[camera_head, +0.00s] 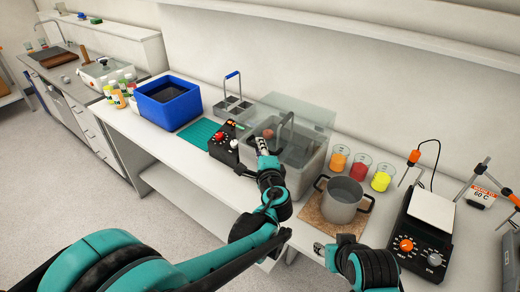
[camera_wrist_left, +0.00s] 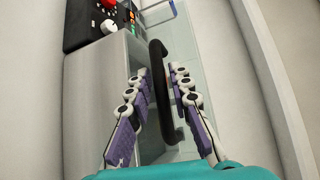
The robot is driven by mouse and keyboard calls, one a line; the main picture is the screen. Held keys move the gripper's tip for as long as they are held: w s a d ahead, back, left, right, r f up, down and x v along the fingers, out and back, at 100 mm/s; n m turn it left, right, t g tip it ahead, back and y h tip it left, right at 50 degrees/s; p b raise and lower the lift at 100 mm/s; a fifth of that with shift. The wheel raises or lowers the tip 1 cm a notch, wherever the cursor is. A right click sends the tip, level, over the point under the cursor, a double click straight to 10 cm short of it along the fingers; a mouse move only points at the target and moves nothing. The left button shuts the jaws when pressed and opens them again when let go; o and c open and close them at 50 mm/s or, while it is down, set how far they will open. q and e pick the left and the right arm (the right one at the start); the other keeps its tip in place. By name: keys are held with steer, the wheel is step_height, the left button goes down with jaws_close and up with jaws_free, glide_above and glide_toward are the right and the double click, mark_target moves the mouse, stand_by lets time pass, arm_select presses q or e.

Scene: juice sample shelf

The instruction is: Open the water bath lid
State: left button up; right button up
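The lid has a dark arched handle (camera_head: 286,128). In the left wrist view, the black handle (camera_wrist_left: 157,75) runs between the two fingers of my left gripper (camera_wrist_left: 161,82). These fingers are apart, with a gap visible on both sides of the handle. In the head view, my left gripper (camera_head: 266,146) is at the bath's front left. My right gripper (camera_head: 322,250) is low by the bench front; its finger opening is unclear.
A black control box (camera_head: 224,145) with a red knob stands left of the bath. A steel pot (camera_head: 342,200) stands close on the right, with beakers (camera_head: 361,167) of coloured juice behind it. A hotplate (camera_head: 421,232) is further right. A blue tub (camera_head: 168,101) stands left.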

arm_select(q)
jaws_close()
